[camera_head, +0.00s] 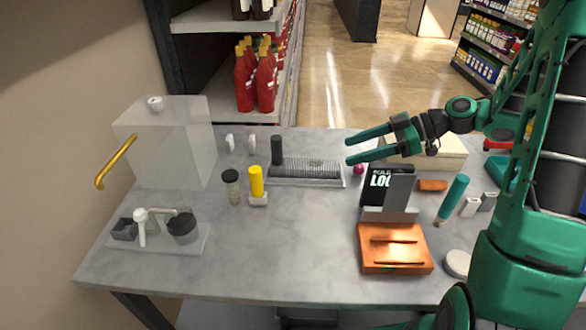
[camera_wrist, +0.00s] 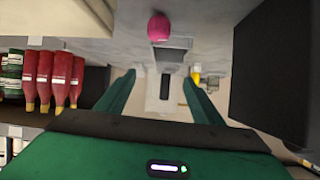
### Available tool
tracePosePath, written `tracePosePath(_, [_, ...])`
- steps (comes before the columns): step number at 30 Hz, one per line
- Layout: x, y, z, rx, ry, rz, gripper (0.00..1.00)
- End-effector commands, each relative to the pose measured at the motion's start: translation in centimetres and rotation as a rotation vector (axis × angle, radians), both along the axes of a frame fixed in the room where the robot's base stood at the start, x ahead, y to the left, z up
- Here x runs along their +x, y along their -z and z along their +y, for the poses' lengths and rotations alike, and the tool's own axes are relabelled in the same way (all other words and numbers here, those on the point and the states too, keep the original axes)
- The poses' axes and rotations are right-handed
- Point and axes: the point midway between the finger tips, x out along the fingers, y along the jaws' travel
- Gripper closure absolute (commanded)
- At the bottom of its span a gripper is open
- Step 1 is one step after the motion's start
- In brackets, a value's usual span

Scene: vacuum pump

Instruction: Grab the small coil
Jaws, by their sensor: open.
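No item is plainly a small coil. The likeliest is a grey, finely ribbed piece (camera_head: 308,168) on a flat metal tray (camera_head: 300,183) with a dark upright cylinder (camera_head: 277,150) at its left end; I cannot tell for sure. My gripper (camera_head: 347,150) is open and empty, above the table and pointing left, with its fingertips near the tray's right end. In the wrist view the fingers (camera_wrist: 158,80) stand apart, with the tray in the gap beyond them. A magenta ball (camera_head: 358,169) sits just below the gripper and also shows in the wrist view (camera_wrist: 158,27).
A yellow cylinder (camera_head: 256,182) and a dark-lidded jar (camera_head: 231,187) stand left of the tray. A black box (camera_head: 376,184), an orange block (camera_head: 395,262) and a teal cylinder (camera_head: 453,198) are at the right. The front middle is free.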

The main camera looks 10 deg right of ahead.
Motion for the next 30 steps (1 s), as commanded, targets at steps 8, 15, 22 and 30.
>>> tracePosePath(8, [-0.3,0.3,2.3,0.073,-0.073,-0.064,0.39])
tracePosePath(15, [0.3,1.6,5.3,0.072,-0.07,-0.063,0.39])
tracePosePath(22, [0.6,2.3,6.6,0.07,-0.068,-0.062,0.39])
tracePosePath(30, [1.0,3.5,9.8,0.069,-0.069,-0.061,0.39])
